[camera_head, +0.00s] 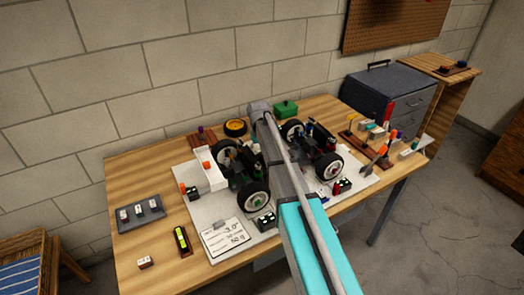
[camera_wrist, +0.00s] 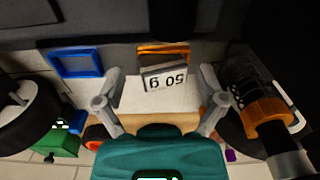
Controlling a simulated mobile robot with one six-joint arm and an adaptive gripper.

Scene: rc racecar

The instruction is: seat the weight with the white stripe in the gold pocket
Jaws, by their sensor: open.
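In the wrist view a small pale grey block marked "50 g" (camera_wrist: 165,79), upside down in the picture, sits at the near edge of the gold pocket (camera_wrist: 178,48). It covers part of the gold frame and looks slightly turned; I cannot tell if it is inside the pocket. No white stripe can be made out on it. My gripper (camera_wrist: 163,78) is open, one finger on each side of the block with a gap to both. A blue pocket (camera_wrist: 78,62) lies to the left. In the head view my arm hides the gripper and pockets.
In the wrist view a black wheel (camera_wrist: 25,115) is at left and a spring damper with an orange collar (camera_wrist: 262,108) close at right. In the head view a grey tray (camera_head: 140,224) holds small blocks, and a written card (camera_head: 224,238) lies in front of the car.

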